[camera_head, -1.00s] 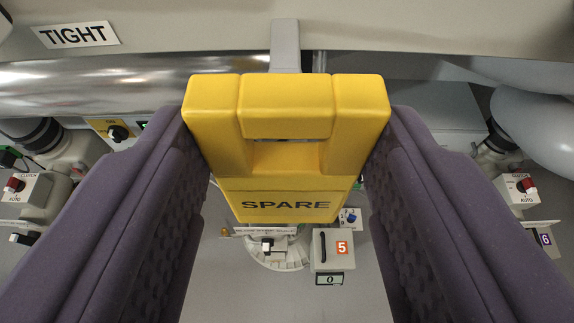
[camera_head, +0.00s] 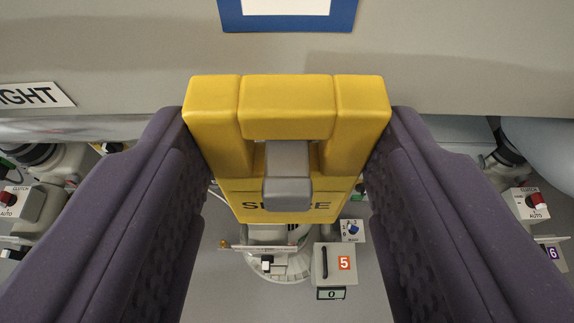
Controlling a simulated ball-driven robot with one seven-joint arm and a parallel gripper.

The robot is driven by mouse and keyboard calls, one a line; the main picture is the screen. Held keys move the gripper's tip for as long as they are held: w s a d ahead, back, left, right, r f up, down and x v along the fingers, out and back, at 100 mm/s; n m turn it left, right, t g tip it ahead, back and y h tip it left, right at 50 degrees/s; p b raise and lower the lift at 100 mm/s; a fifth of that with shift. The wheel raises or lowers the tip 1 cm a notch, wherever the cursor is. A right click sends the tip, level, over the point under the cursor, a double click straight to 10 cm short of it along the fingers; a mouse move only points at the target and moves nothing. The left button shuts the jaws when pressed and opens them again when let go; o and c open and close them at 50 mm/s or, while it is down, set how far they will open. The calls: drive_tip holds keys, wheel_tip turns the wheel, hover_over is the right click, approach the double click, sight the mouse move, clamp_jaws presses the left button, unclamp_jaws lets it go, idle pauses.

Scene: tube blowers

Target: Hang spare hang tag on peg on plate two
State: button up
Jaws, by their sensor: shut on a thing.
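The yellow spare hang tag (camera_head: 285,105) is held between the two purple fingers of my gripper (camera_head: 287,135), which is shut on its sides. Its thick top bar faces me, and "SPARE" is partly covered on its lower part. A grey peg (camera_head: 287,190) shows in the tag's opening, below the top bar, with its squared end in front of the lettering. The tag appears to be around the peg; whether they touch, I cannot tell. The peg's root is hidden behind the tag. No plate number is readable near it.
A grey panel (camera_head: 430,60) crosses the top, with a blue-bordered sign (camera_head: 287,20) and a "TIGHT" label (camera_head: 35,95), cut off at left. A large grey pipe (camera_head: 545,150) is at right.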

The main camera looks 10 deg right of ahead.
idle(0.4)
drive_tip(key=o, duration=1.1)
